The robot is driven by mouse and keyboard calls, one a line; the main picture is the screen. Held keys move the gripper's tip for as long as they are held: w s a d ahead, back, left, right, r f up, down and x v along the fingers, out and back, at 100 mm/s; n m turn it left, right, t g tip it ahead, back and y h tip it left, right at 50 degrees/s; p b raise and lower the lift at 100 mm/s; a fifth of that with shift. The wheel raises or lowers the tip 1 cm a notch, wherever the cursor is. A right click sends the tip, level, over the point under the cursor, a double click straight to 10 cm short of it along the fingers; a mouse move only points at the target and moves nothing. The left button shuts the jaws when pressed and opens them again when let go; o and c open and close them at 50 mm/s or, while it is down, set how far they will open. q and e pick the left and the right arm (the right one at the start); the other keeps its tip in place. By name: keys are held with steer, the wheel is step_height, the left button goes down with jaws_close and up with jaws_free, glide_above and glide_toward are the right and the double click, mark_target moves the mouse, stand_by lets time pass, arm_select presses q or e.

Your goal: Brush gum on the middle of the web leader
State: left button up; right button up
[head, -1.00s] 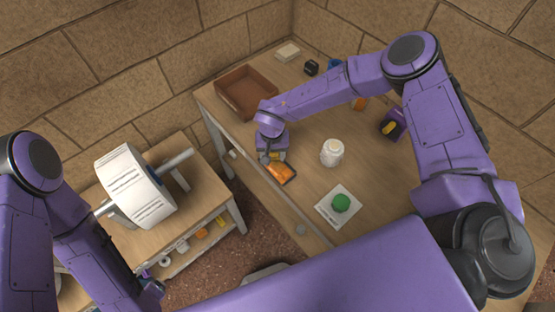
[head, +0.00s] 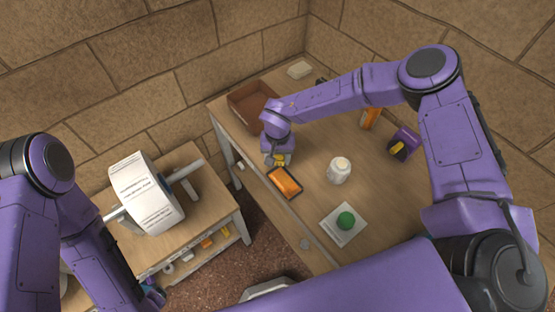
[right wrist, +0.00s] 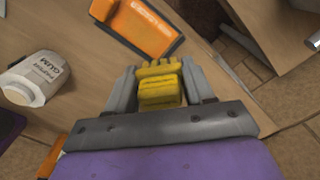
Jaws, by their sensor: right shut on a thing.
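My right gripper (head: 279,160) is shut on a small yellow block-like thing with a toothed end. It shows between the fingers in the right wrist view (right wrist: 160,85). The gripper is over the left edge of the large table, beside an orange block (head: 286,182) with a dark rim. The white bottle labelled gum (right wrist: 38,78) stands on that table, and in the head view (head: 339,170) it is right of the gripper. A roll of printed white web (head: 146,195) hangs on a stand at the left. I cannot make out its leader's end. My left gripper (head: 152,293) is small and partly hidden at lower left.
A green ball (head: 346,220) sits on a white sheet (head: 336,234). A brown tray (head: 240,108) is at the back. A purple and yellow object (head: 403,145) lies to the right. A gap of floor separates the large table from the stand's table (head: 214,186).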

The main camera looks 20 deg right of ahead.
steer(key=shift+r, duration=0.4)
steer(key=shift+r, duration=1.55)
steer(key=shift+f, duration=0.1)
